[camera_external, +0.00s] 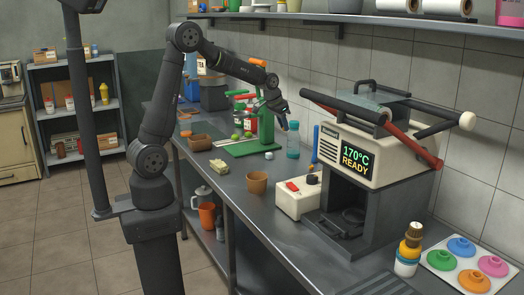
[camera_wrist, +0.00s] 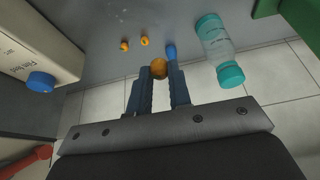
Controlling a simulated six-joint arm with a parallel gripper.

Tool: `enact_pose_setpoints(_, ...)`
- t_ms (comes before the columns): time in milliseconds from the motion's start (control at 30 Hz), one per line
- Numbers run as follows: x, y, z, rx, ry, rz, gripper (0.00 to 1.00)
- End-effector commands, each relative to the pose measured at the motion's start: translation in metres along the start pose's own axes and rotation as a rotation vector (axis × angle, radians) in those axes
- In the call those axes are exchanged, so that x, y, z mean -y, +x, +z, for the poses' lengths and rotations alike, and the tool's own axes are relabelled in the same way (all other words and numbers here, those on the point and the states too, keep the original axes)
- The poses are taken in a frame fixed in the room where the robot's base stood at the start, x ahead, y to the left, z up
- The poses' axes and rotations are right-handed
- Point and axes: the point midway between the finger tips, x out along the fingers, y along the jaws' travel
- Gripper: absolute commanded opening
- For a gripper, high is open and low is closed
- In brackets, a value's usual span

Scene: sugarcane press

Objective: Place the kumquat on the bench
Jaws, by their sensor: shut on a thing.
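My gripper also shows in the external view (camera_external: 282,119), raised above the bench near the clear bottle, where the kumquat is too small to make out. The bench (camera_external: 228,182) is a long grey metal worktop along the tiled wall. Its grey top also shows in the upper part of the wrist view (camera_wrist: 100,20).
A clear bottle with teal ends (camera_external: 292,142) stands by my gripper. The heated press (camera_external: 375,160) is to the right, a green juicer (camera_external: 266,120) to the left. Two small orange pieces (camera_wrist: 134,43) lie on the bench. A brown cup (camera_external: 257,183) stands near the front edge.

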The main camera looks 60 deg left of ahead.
Motion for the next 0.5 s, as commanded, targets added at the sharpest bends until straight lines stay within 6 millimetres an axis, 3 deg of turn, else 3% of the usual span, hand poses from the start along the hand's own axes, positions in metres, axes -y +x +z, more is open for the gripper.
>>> enact_pose_setpoints(33,-0.028,0.002,0.004,0.001,0.034,0.013,0.00)
enact_pose_setpoints(100,-0.059,0.004,0.010,0.002,0.069,0.029,0.00)
enact_pose_setpoints(267,-0.129,0.005,0.029,0.000,0.152,0.061,0.00)
enact_pose_setpoints(500,-0.224,0.000,0.073,-0.001,0.274,0.111,0.00)
